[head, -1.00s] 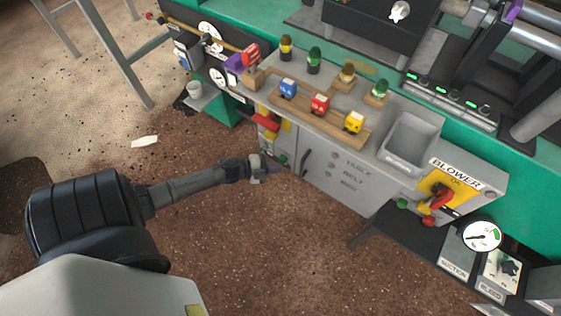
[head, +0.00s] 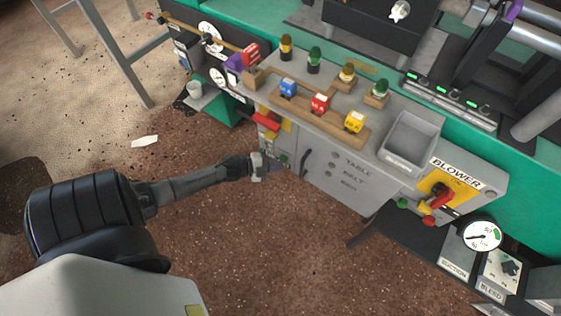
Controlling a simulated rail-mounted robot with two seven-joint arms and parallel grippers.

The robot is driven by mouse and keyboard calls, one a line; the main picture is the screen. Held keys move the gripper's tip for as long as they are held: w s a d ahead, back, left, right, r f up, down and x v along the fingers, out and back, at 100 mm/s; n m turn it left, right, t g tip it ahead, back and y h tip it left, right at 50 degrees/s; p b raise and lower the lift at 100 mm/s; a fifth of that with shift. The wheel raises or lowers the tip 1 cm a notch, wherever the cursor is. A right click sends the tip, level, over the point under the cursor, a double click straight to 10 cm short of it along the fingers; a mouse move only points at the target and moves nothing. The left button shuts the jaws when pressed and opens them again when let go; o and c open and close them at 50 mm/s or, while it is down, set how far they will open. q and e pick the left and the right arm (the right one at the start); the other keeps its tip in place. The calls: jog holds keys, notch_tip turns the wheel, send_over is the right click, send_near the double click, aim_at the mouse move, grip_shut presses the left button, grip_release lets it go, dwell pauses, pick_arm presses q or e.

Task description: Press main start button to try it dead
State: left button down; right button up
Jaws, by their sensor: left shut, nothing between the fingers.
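The grey control cabinet (head: 325,172) stands in the middle, with a red handle (head: 265,121) on a yellow plate at its left end. A small green button (head: 284,159) shows low on that end, below the handle; its label cannot be read. My left gripper (head: 275,167) is shut and empty, with its tip at the lower left end of the cabinet, close beside the green button. I cannot tell whether it touches the button or the panel. My right gripper is not in view.
A wooden rail with blue, red and yellow blocks (head: 354,122) lies on the cabinet top beside a grey bin (head: 411,142). The blower switch (head: 440,196) and a round gauge (head: 481,235) are at the right. The brown floor in front is mostly clear.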

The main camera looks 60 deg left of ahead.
pick_arm(q)
jog(key=shift+s, duration=0.1)
dwell(0.5)
jog(key=shift+s+d+p, duration=0.35)
jog(key=shift+s+p, duration=0.15)
jog(key=shift+s, duration=0.15)
jog(key=shift+s+d+p, duration=0.35)
jog(key=shift+s, duration=0.4)
jog(key=shift+s+d+p, duration=0.3)
jog(key=shift+s+p, duration=0.05)
jog(key=shift+s, duration=0.45)
jog(key=shift+s+d+p, duration=0.35)
jog(key=shift+s, duration=0.4)
